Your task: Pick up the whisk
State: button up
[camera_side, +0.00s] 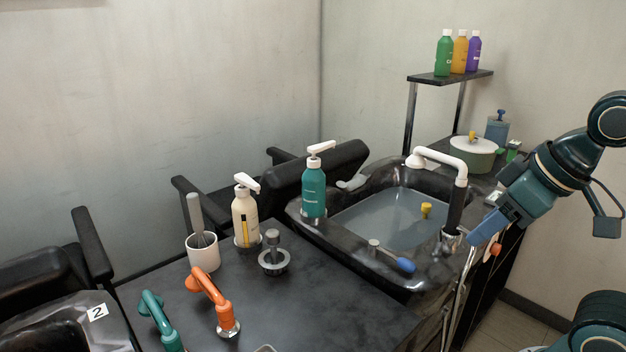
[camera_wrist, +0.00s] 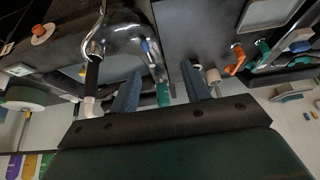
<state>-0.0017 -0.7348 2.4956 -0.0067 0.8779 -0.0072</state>
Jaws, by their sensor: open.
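The whisk (camera_side: 196,215) stands upright in a white cup (camera_side: 202,251) on the dark counter, grey handle up and wire head partly inside the cup. My gripper (camera_side: 476,243) is at the right, beside the sink's faucet, far from the whisk and empty. In the wrist view its two blue fingers (camera_wrist: 162,88) are spread apart with nothing held between them. The white cup (camera_wrist: 213,76) shows small beyond the right finger there; I cannot make out the whisk clearly.
A cream pump bottle (camera_side: 245,217) and a metal stand (camera_side: 273,258) are right of the cup. Orange (camera_side: 212,299) and teal (camera_side: 158,318) dryers stand in front. A teal pump bottle (camera_side: 313,187), the sink (camera_side: 390,220) and its white faucet (camera_side: 440,160) lie between gripper and whisk.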

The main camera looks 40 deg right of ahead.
jog(key=w+a+n+t+y, duration=0.2)
jog(key=w+a, duration=0.2)
jog(key=w, duration=0.5)
jog(key=w+a+f+n+t+y, duration=0.1)
jog(key=w+a+n+y, duration=0.1)
jog(key=w+a, duration=0.45)
jog(key=w+a+n+t+y, duration=0.2)
jog(key=w+a, duration=0.1)
jog(key=w, duration=0.8)
jog(key=m+t, duration=0.2)
jog(key=t, duration=0.4)
send_near(200, 214)
jog(key=shift+s+d+f+y, duration=0.15)
jog(key=shift+s+d, duration=0.2)
jog(key=shift+s, duration=0.2)
jog(key=shift+s+d+r+y, duration=0.15)
jog(key=shift+s+d, duration=0.2)
jog(key=shift+s, duration=0.2)
jog(key=shift+w+f, duration=0.1)
jog(key=shift+x, duration=4.2)
jog(key=shift+w+a, duration=0.1)
jog(key=shift+x, duration=2.45)
